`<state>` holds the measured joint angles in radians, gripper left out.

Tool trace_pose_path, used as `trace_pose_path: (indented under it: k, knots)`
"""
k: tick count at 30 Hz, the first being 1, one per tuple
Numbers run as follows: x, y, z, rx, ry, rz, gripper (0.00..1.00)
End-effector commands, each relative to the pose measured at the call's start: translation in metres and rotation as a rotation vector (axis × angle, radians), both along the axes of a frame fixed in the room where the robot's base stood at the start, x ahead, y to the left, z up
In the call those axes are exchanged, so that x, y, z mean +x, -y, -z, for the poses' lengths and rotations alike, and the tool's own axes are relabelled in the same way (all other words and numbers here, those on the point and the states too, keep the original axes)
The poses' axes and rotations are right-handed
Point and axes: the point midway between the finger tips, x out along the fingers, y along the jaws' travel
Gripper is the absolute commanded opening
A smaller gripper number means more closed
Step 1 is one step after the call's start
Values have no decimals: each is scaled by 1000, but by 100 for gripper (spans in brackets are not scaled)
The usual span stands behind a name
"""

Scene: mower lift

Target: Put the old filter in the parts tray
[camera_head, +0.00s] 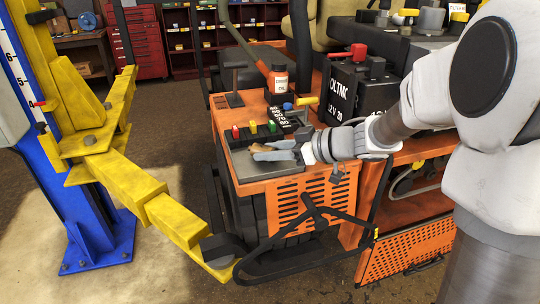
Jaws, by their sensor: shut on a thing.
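My gripper (284,149) reaches in from the right, low over the left end of the orange mower's side deck. It is shut on a small tan, flat-looking piece (270,155), which I take to be the old filter; the fingers cover part of it. Below lies a shallow grey surface with a rim (241,171), which may be the parts tray. I cannot tell whether the tan piece touches it or hangs just above.
A yellow lift arm (150,199) and blue post (82,205) stand left.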

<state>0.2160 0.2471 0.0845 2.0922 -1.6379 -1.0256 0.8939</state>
Motion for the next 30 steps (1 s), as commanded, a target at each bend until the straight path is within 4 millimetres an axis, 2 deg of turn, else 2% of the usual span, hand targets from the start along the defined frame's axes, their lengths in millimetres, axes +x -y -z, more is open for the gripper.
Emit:
trace_pose_path:
  k: [11, 12, 16, 17, 27, 30]
  knots:
    - [0, 0, 3, 0, -1, 0, 0]
    - [0, 0, 3, 1, 1, 1, 45]
    - [0, 0, 3, 1, 1, 1, 69]
    - [0, 0, 3, 1, 1, 1, 72]
    - [0, 0, -1, 0, 2, 0, 72]
    - [-4, 10, -7, 1, 2, 4, 72]
